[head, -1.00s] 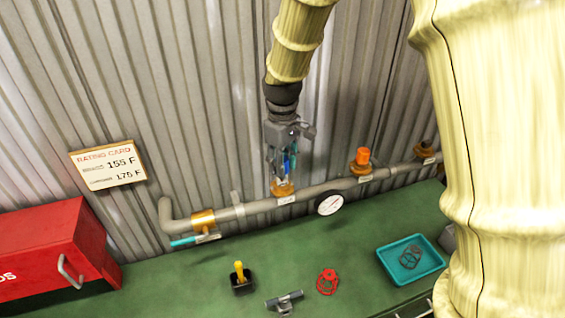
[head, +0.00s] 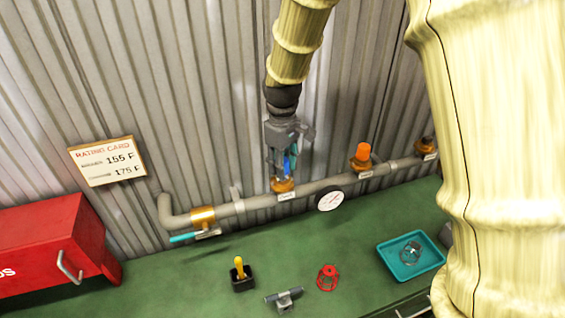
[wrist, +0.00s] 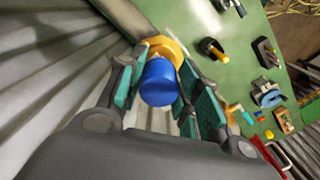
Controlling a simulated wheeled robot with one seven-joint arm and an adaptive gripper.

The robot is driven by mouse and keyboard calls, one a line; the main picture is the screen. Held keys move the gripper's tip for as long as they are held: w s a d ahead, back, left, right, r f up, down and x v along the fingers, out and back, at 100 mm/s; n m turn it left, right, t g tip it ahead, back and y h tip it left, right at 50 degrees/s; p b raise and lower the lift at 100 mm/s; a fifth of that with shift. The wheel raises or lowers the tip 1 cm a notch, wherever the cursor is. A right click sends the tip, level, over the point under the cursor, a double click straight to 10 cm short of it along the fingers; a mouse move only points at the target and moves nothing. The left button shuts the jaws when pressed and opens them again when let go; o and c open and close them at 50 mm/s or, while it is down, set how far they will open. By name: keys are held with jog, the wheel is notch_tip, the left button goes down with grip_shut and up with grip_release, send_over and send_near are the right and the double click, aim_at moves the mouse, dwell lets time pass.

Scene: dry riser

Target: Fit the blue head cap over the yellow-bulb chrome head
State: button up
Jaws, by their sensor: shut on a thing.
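A blue cylindrical cap (wrist: 160,84) sits between the teal finger pads of my gripper (wrist: 158,92) in the wrist view. My gripper (head: 282,168) points down at the pipe in the head view and is shut on the blue cap (head: 288,163). The cap is right over the brass fitting (head: 282,186) on the pipe, which also shows beyond the cap in the wrist view (wrist: 168,47). No chrome head or yellow bulb can be made out there; the cap and fingers cover that spot. I cannot tell how far the cap is seated.
The grey pipe (head: 320,186) runs along the corrugated wall. An orange cap (head: 362,151) stands on a fitting to the right, and a gauge (head: 329,199) is close by. The green bench holds a yellow-handled item (head: 239,267), a red cage (head: 327,277) and a teal tray (head: 386,259).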

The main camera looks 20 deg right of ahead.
jog(key=shift+f+b, duration=0.3)
jog(key=shift+f, duration=0.7)
jog(key=o, duration=0.7)
jog(key=shift+o, duration=0.2)
notch_tip(320, 180, up, 12)
jog(key=shift+r, duration=0.1)
jog(key=shift+a, duration=0.1)
dwell(0.4)
